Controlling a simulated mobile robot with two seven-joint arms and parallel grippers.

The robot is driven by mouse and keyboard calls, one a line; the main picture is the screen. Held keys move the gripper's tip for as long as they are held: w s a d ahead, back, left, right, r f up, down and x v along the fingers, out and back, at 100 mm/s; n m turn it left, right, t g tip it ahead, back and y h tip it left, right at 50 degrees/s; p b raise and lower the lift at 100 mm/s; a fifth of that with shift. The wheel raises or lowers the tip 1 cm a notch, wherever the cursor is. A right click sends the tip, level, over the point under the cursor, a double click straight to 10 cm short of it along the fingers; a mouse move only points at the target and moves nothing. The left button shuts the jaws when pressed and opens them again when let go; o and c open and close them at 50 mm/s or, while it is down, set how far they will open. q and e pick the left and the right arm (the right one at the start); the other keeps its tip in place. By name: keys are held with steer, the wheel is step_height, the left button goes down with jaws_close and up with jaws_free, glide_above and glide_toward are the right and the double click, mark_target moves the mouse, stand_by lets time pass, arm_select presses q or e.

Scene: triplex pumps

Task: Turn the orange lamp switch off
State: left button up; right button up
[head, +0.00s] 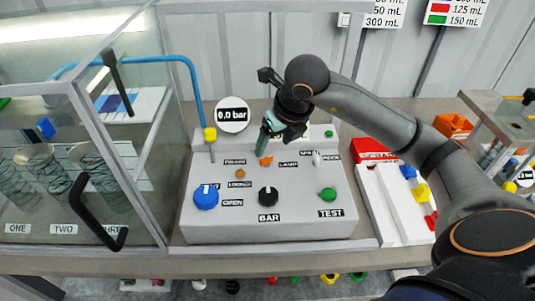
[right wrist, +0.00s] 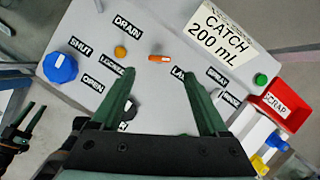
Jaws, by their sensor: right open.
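The orange lamp switch (head: 266,160) is a small lever on the grey sloped panel (head: 230,223), beside the LAMP label. In the right wrist view the switch (right wrist: 160,58) lies roughly level in the picture, just beyond and between my fingertips. My right gripper (head: 268,142) is above the panel, with green fingers reaching toward the switch. In the right wrist view its fingers (right wrist: 160,78) are spread apart with nothing between them. Contact with the switch is not visible.
A blue knob (head: 206,197), black BAR knob (head: 268,196), green TEST button (head: 328,194) and small amber button (head: 240,174) surround the switch. A glass cabinet with a black handle (head: 92,212) stands left. A red scrap bin (head: 374,149) and white tray stand right.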

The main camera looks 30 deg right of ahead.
mark_target(267, 158)
steer(key=x, duration=0.7)
steer(key=shift+w, duration=0.1)
jaws_close()
stand_by(0.5)
